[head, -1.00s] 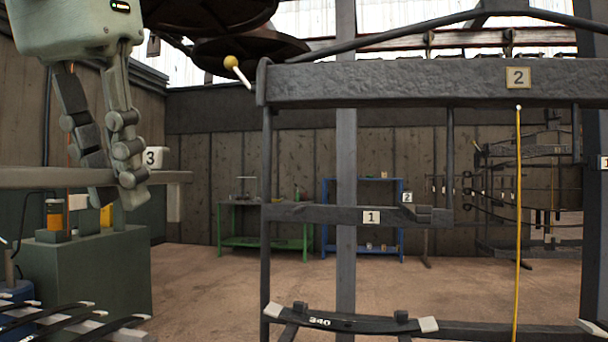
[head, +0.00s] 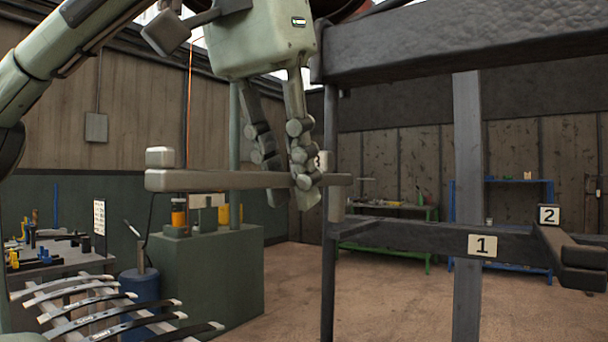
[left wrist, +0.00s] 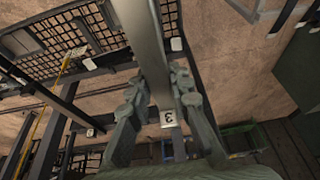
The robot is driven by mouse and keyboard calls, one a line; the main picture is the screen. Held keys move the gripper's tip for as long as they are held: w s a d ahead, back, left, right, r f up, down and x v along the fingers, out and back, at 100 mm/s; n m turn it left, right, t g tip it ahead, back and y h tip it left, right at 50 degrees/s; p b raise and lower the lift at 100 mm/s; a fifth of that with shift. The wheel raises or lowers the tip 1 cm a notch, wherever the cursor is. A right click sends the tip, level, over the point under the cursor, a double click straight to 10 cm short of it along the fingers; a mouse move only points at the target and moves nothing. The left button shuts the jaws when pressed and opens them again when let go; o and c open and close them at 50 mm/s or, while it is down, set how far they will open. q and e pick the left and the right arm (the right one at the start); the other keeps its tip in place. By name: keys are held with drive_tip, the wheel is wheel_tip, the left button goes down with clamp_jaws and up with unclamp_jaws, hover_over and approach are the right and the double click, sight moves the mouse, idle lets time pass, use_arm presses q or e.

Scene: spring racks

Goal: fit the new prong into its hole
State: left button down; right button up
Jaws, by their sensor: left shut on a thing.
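The new prong (head: 225,180) is a long grey bar held level in the head view. It has a pale block at its left end and a tag marked 3 near its right end. My left gripper (head: 291,195) is shut on it, right of its middle. The prong also shows between the fingers in the left wrist view (left wrist: 147,40). Its right end appears close to the rack's dark upright (head: 329,230); I cannot tell whether they touch. The hole cannot be made out. My right gripper is not in view.
The rack's thick top beam (head: 450,45) and a crossbar tagged 1 (head: 420,238) fill the right side. A green cabinet (head: 210,280) and a stand of curved leaf springs (head: 110,310) stand at the lower left. Brown floor is open between cabinet and rack.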

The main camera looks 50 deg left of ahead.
sight(344, 175)
use_arm(q)
drive_tip(key=shift+s, duration=0.15)
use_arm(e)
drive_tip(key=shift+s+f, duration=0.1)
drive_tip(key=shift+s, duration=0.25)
use_arm(q)
drive_tip(key=shift+r, duration=0.1)
drive_tip(key=shift+w+a, duration=0.25)
drive_tip(key=shift+w, duration=0.55)
drive_tip(key=shift+w+a, duration=0.2)
drive_tip(key=shift+w, duration=0.6)
drive_tip(key=shift+w+a, duration=0.25)
drive_tip(key=shift+w, duration=0.55)
drive_tip(key=shift+w+a, duration=0.3)
drive_tip(key=shift+w, duration=0.65)
drive_tip(key=shift+w+a, duration=0.3)
drive_tip(key=shift+w, duration=0.7)
drive_tip(key=shift+w+a, duration=0.3)
drive_tip(key=shift+w, duration=0.65)
drive_tip(key=shift+w+a, duration=0.25)
drive_tip(key=shift+w, duration=0.45)
drive_tip(key=shift+w+a, duration=0.2)
drive_tip(key=shift+w, duration=0.45)
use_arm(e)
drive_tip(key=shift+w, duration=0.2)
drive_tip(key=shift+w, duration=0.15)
use_arm(q)
drive_tip(key=shift+f, duration=0.3)
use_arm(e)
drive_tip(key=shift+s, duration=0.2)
